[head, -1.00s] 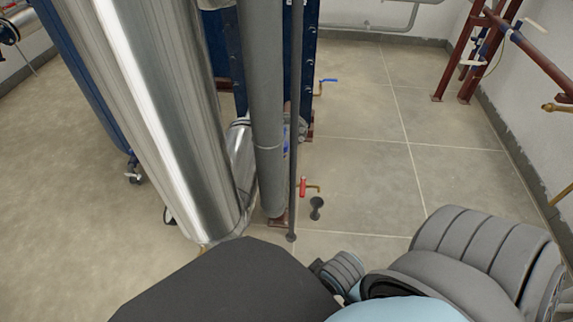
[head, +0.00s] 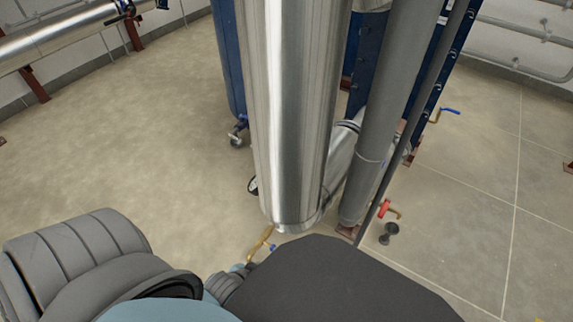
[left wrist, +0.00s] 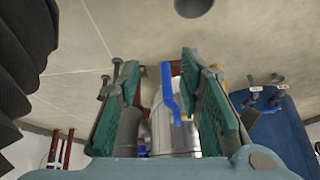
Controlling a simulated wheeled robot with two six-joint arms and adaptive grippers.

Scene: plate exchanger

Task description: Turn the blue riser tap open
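In the left wrist view a long blue tap handle (left wrist: 170,95) stands between the two teal fingers of my left gripper (left wrist: 158,60). The fingers are apart, with gaps on both sides of the handle, so the gripper is open. In the head view a brass tap with a little blue on it (head: 262,243) is at the foot of the shiny riser pipe (head: 292,110), just beyond my left wrist. The left fingers are not clearly visible there; my own body hides part of the area. My right gripper is in neither view.
A grey pipe (head: 385,110) and a thin dark pipe stand right of the riser. A red-handled tap (head: 385,208) sits low beside them, near a small floor drain (head: 388,233). Another blue-handled tap (head: 449,111) is on the blue exchanger (head: 362,55). Open floor lies left.

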